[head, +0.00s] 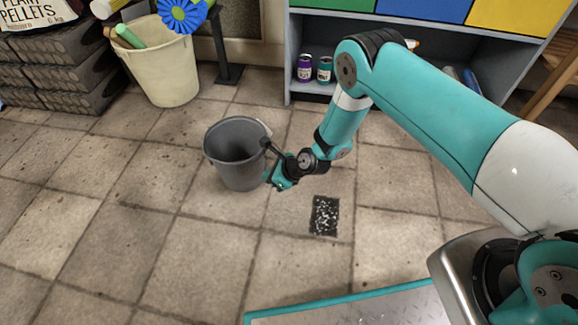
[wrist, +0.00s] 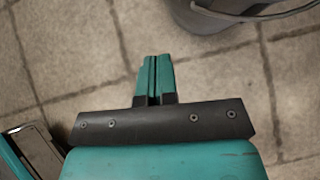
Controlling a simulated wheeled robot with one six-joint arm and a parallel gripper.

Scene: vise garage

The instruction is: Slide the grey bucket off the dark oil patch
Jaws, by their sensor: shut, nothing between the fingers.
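The grey bucket (head: 232,172) stands upright on the tiled floor in the middle of the head view, and it looks empty. The dark patch (head: 324,216), a small black rectangle with white speckles, lies on the floor to the bucket's right and nearer to me. Bare tiles show between them. My gripper (head: 278,181) is low, just right of the bucket. In the wrist view my gripper (wrist: 154,62) is shut and empty, its fingers side by side. Part of the bucket (wrist: 205,18) shows at the top right there, with a visible gap to the fingers.
A cream bin (head: 165,70) with rolled items stands at the back left, beside stacked dark blocks (head: 50,85). A grey shelf (head: 300,30) with small cans (head: 324,69) is behind my arm. The floor left of the bucket and in front of it is clear.

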